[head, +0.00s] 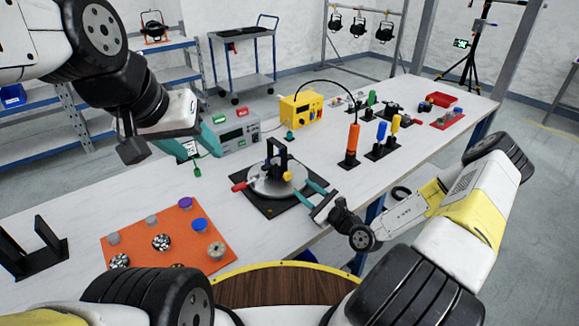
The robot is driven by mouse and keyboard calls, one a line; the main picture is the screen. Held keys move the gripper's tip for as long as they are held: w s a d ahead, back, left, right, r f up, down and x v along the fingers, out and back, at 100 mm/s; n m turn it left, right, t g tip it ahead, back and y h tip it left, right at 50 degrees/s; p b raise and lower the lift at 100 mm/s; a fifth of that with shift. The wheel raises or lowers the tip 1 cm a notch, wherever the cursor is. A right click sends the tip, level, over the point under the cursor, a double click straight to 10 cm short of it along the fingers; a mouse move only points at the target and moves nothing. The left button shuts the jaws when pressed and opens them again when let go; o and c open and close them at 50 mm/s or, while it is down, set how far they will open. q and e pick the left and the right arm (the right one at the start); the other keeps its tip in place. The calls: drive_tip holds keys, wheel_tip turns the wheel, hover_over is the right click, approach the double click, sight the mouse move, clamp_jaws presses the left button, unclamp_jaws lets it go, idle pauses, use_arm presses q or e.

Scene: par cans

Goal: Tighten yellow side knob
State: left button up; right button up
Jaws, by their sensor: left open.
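The yellow side knob (287,177) is on the near right side of a fixture with a round silver plate (268,186) and a dark upright bracket (278,158), on a black base. A red handle (239,187) sticks out on the fixture's left. My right gripper (299,185) reaches in from the right, its two teal fingers spread, their tips close to the knob. I cannot tell whether they touch it. My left gripper (183,147) is raised at the upper left, open, away from the fixture, its fingers partly hidden.
An orange mat (143,255) with several round knobs lies at the front left, beside a black bracket (36,255). Pale tabletop is clear left of the fixture.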

sight(289, 177)
drive_tip(key=x, duration=0.7)
drive_tip(key=shift+a, duration=0.1)
drive_tip(key=shift+c, duration=0.3)
clamp_jaws()
